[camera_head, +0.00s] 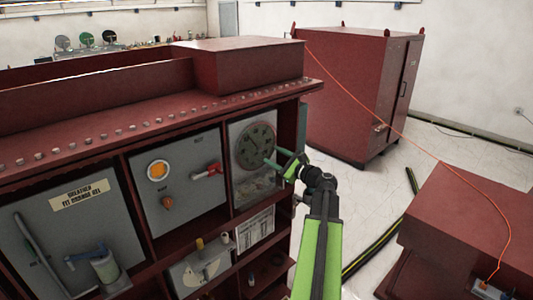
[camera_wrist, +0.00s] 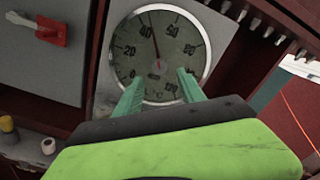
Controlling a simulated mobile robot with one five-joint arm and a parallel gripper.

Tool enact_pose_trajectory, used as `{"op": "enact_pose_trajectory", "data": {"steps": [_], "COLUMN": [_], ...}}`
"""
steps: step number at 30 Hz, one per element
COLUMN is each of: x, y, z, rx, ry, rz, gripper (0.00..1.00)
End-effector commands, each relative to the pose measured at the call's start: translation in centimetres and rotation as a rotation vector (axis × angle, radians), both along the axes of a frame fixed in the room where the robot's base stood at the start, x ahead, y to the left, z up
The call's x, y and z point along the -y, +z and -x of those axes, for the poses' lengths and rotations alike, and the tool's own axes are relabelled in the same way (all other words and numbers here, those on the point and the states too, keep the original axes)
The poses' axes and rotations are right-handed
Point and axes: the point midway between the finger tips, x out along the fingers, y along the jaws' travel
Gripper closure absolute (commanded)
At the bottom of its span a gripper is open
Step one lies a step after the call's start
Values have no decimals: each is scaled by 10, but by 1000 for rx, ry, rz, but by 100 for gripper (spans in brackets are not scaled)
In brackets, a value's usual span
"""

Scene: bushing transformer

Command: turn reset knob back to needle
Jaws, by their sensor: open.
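The round dial gauge (camera_head: 256,146) is set in a grey panel at the right end of the red cabinet front. In the wrist view the gauge (camera_wrist: 180,45) shows a pale greenish face with numbers and a °C mark. Its thin needle (camera_wrist: 155,38) points up and slightly left, between 40 and 60. A small round knob-like part shows low on the face, but I cannot clearly make out a reset knob. My gripper (camera_wrist: 158,90) is open, its two green fingers in front of the lower part of the dial. In the head view my gripper (camera_head: 279,163) is at the dial's lower right; contact is unclear.
A red-handled switch (camera_head: 208,171) and an orange round indicator (camera_head: 158,171) sit on the panel left of the gauge. A row of bolts lines the flange above. A red cabinet (camera_head: 355,90) stands behind, with an orange cable (camera_head: 440,165) crossing right.

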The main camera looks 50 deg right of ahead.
Motion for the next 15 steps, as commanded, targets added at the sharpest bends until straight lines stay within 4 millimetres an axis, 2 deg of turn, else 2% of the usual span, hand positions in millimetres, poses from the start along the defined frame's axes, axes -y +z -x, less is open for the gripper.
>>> {"op": "enact_pose_trajectory", "data": {"steps": [1,6,10,15], "x": [-3,-7,-8,-9], "y": [0,0,0,0], "z": [18,65,93,114], "rx": [0,0,-1,0], "ry": [-5,-4,-3,-1], "rz": [0,0,0,0], "gripper": [53,53,53,53]}}
